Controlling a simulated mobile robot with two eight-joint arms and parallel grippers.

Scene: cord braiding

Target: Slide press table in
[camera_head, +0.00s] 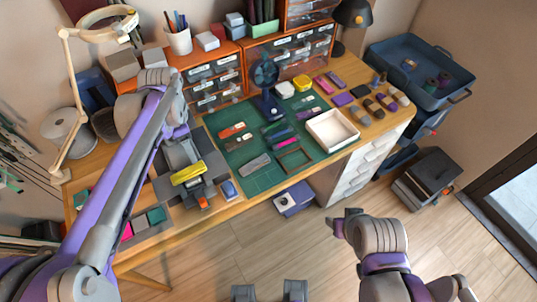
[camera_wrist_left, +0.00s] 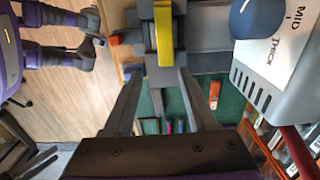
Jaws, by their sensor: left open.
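A grey press-like machine with a bright yellow bar (camera_head: 188,173) stands at the front left of the bench. Its grey sliding part (camera_head: 196,190) sticks out towards the front edge. The left wrist view shows the yellow bar (camera_wrist_left: 164,45) on a dark grey block, with a flat grey table surface (camera_wrist_left: 207,42) beside it. My left gripper (camera_head: 184,153) reaches down over the machine and partly hides it. In the wrist view the gripper (camera_wrist_left: 160,76) is open, fingers apart around the near end of the block; contact is unclear. My right gripper (camera_head: 339,228) is off the bench, its jaws unclear.
A grey housing (camera_wrist_left: 262,70) lettered "MID THICK" with a blue knob (camera_wrist_left: 258,14) stands close right of my left fingers. A green mat (camera_head: 262,178) with small parts and a white tray (camera_head: 332,130) lies to the right. The floor (camera_head: 300,245) before the bench is mostly clear.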

